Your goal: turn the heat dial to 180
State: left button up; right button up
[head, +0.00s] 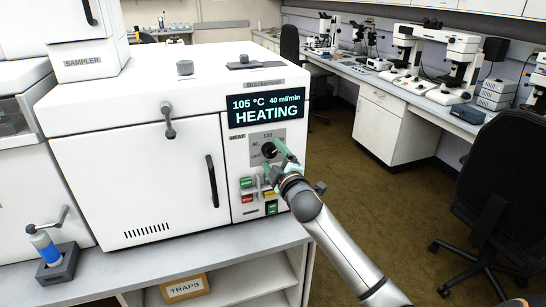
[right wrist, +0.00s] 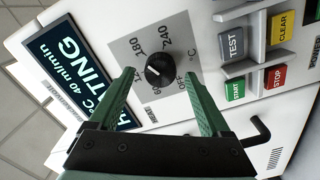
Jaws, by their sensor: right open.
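The heat dial (head: 269,149) is a round black knob on a grey scale plate at the front right of the white oven-like instrument. In the right wrist view the dial (right wrist: 159,70) has marks OFF, 60, 120, 180 and 240 around it; I cannot tell for sure which mark its pointer faces. My right gripper (head: 273,158) is at the panel in front of the dial. Its green fingers are open, one to each side of the knob in the right wrist view (right wrist: 159,76), with gaps visible. The display (head: 266,107) reads 105 °C, 40 ml/min, HEATING. My left gripper is out of view.
TEST, CLEAR, START and STOP buttons (right wrist: 236,89) sit close to one finger. A black door handle (head: 212,181) is left of the panel. A black chair (head: 500,150) is at right.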

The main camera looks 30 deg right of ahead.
jog(key=v, duration=1.2)
jog(key=shift+s+b, duration=0.3)
jog(key=s+a+f+m+g+y+p, duration=0.1)
jog(key=s+a+f+g+y, duration=0.2)
jog(key=f, duration=0.5)
jog(key=s+a+f+m+g+y+p, duration=0.1)
jog(key=s+a+f+m, duration=0.15)
jog(key=a+f, duration=0.45)
jog(key=s+a+f+m+g+y, duration=0.1)
jog(key=s+a+f+m+g, duration=0.1)
jog(key=s+a+f, duration=0.2)
jog(key=s+a+f+m+g+y+p, duration=0.1)
jog(key=s+a+f, duration=0.3)
jog(key=s+f, duration=0.7)
jog(key=shift+s+a+f+m+g+y, duration=0.2)
jog(key=shift+s+a+m+g+y, duration=0.25)
jog(key=shift+s+m, duration=0.3)
